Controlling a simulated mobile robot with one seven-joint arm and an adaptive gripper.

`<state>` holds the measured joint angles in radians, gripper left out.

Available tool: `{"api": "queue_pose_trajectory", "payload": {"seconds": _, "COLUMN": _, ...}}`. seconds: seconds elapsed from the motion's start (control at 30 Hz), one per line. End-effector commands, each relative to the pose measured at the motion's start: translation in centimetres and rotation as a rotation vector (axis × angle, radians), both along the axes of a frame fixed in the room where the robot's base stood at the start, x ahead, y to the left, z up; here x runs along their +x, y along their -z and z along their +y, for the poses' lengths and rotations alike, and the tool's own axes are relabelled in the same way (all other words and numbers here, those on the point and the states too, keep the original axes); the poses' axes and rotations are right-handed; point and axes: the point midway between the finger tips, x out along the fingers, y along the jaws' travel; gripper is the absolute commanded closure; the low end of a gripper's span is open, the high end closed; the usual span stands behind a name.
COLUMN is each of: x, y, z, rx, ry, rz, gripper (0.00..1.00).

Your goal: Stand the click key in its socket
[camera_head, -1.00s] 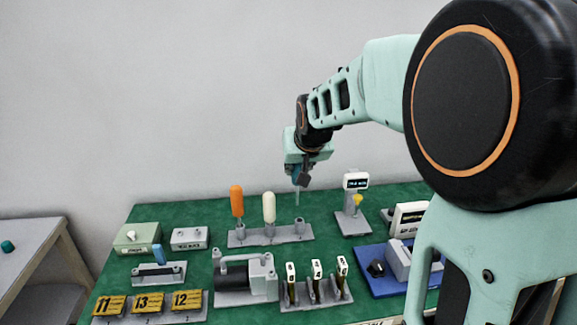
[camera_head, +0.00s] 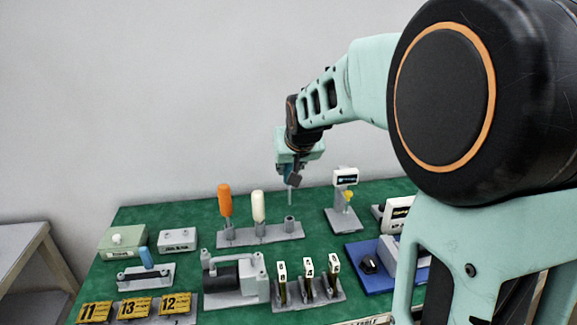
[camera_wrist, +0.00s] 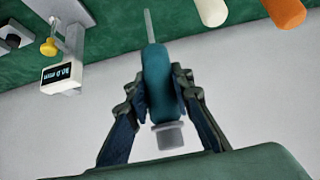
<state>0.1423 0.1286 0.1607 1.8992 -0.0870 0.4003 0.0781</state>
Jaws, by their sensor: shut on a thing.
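The click key has a teal handle and a thin grey shaft. In the wrist view its handle (camera_wrist: 158,85) is between my gripper's fingers (camera_wrist: 157,105), which are shut on it. A grey block end shows below the handle. In the head view my gripper (camera_head: 292,175) is above the table's back part, and the key's shaft (camera_head: 290,196) points down, about upright. The grey rack (camera_head: 240,237) stands below. Its empty right socket (camera_head: 290,225) is just below the shaft tip in the picture; a gap shows between them.
An orange-handled tool (camera_head: 225,200) and a cream-handled tool (camera_head: 258,206) stand in the rack, left of the empty socket. A grey display stand (camera_head: 343,218) is to the right. A pump (camera_head: 235,280) and a rack of numbered tags (camera_head: 308,293) are in front.

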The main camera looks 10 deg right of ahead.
Motion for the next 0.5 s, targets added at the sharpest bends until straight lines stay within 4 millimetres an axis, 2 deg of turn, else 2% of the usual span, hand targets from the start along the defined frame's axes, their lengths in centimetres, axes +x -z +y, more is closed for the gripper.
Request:
{"api": "queue_pose_trajectory", "payload": {"seconds": 0.03, "x": 0.0, "y": 0.7, "z": 0.0, "rx": 0.000, "ry": 0.000, "rz": -0.001, "gripper": 1.00}}
{"api": "queue_pose_trajectory", "payload": {"seconds": 0.5, "x": 0.0, "y": 4.0, "z": 0.0, "rx": 0.000, "ry": 0.000, "rz": -0.001, "gripper": 1.00}}
